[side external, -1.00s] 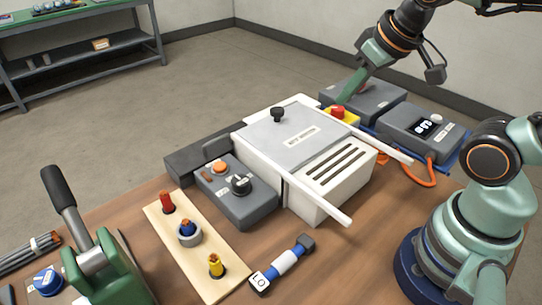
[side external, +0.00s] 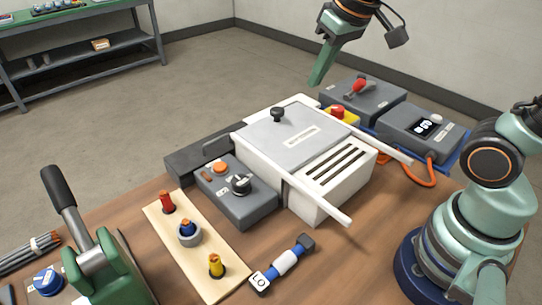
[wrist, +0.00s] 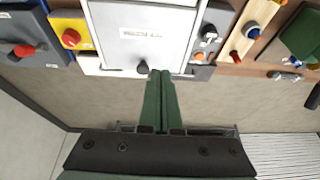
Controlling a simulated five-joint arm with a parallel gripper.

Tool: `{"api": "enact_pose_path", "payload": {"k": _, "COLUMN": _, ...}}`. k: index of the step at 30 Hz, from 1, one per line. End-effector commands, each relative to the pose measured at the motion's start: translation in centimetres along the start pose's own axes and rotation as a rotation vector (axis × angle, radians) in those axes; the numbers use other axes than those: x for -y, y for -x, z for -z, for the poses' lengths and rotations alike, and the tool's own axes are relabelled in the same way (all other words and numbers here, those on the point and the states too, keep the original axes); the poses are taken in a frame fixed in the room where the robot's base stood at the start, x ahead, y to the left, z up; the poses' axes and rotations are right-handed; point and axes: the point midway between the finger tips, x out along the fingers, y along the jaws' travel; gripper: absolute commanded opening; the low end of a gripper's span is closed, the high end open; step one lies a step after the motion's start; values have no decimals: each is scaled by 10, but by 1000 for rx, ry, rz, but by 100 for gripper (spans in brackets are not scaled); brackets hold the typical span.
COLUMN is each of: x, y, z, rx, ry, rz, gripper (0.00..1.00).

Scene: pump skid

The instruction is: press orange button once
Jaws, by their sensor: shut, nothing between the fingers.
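The orange button (side external: 221,168) is a round cap on a grey control box (side external: 240,203) that also carries a black knob and a small brown-red rocker. In the wrist view the orange button (wrist: 198,56) shows near the top, right of my fingertips. My gripper (side external: 317,82) is shut and empty. It hangs in the air behind the white cabinet, up and to the right of the orange button and well apart from it. In the wrist view my gripper (wrist: 161,74) points toward the cabinet's black lid knob.
The white cabinet (side external: 325,196) with a grey lid and black knob (side external: 278,114) stands right of the control box. A red emergency button (side external: 338,111) on yellow and a grey box with a red lever (side external: 358,87) lie beyond. A peg board (side external: 190,240) stands left.

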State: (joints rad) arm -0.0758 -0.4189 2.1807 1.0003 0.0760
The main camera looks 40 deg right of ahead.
Motion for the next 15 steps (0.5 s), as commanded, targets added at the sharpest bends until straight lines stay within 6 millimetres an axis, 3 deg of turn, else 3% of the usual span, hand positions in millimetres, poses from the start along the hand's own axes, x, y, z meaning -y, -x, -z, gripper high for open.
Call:
{"api": "enact_pose_path", "payload": {"k": 6, "x": 23, "y": -12, "z": 38, "rx": 80, "ry": 0, "rz": 9, "gripper": 0}}
{"api": "enact_pose_path", "payload": {"k": 15, "x": 59, "y": -44, "z": 80, "rx": 184, "ry": -3, "rz": 10, "gripper": 0}}
